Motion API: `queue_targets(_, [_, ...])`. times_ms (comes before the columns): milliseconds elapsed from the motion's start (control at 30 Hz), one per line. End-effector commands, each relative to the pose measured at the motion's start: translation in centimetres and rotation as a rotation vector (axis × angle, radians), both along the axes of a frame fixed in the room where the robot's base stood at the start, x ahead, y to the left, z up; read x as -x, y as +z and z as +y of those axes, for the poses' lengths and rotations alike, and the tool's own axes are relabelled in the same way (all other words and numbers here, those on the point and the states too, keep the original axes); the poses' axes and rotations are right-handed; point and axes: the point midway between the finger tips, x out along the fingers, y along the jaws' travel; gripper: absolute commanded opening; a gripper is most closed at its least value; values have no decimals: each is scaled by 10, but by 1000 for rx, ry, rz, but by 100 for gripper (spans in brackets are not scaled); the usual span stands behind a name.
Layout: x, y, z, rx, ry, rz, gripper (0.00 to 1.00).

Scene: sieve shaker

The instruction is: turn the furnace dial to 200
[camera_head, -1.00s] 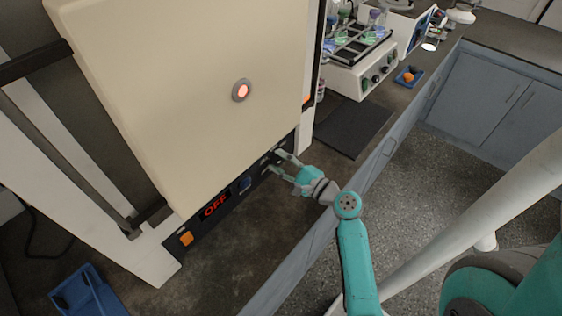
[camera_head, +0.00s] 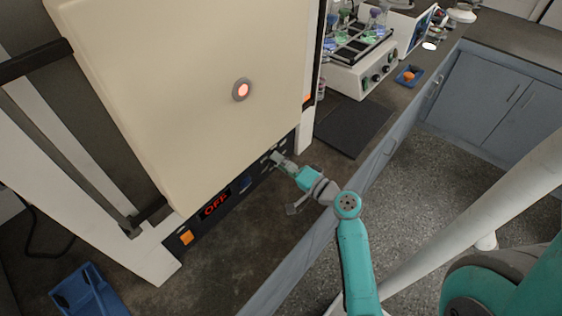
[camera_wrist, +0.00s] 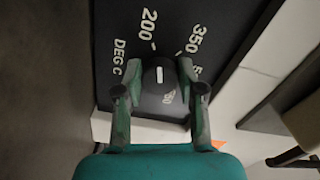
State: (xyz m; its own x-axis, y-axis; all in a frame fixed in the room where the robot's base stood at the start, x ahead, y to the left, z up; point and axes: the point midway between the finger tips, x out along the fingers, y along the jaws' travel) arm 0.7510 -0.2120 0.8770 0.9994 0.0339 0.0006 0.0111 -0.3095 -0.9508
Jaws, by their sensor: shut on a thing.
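The furnace dial (camera_wrist: 158,76) is a dark round knob with a white line, on a black panel marked DEG C. In the wrist view the line stands nearly upright, its upper end pointing close to the tick by 200 (camera_wrist: 148,24); the 350 mark (camera_wrist: 195,38) is to the right. My gripper (camera_wrist: 160,90) is shut on the dial, one finger on each side. In the head view my gripper (camera_head: 278,159) reaches the right part of the furnace's lower panel and hides the dial. The furnace display (camera_head: 215,205) reads OFF in red.
The large beige furnace door (camera_head: 190,90) rises above the panel. An orange button (camera_head: 186,237) is at the panel's left end. A dark mat (camera_head: 353,130) and a shaker (camera_head: 362,75) are to the right. A blue tray (camera_head: 88,292) is at lower left.

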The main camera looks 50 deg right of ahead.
Motion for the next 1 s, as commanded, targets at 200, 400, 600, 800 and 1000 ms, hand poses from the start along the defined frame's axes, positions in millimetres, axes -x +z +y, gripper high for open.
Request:
queue_targets(200, [0,-2,1,125,1,-2,4])
queue_targets(400, [0,-2,0,194,2,-4,4])
queue_targets(600, [0,-3,0,221,2,-5,4])
queue_targets(800, [0,-3,0,224,2,-4,4])
queue_targets(1000, [0,-3,0,224,2,-4,44])
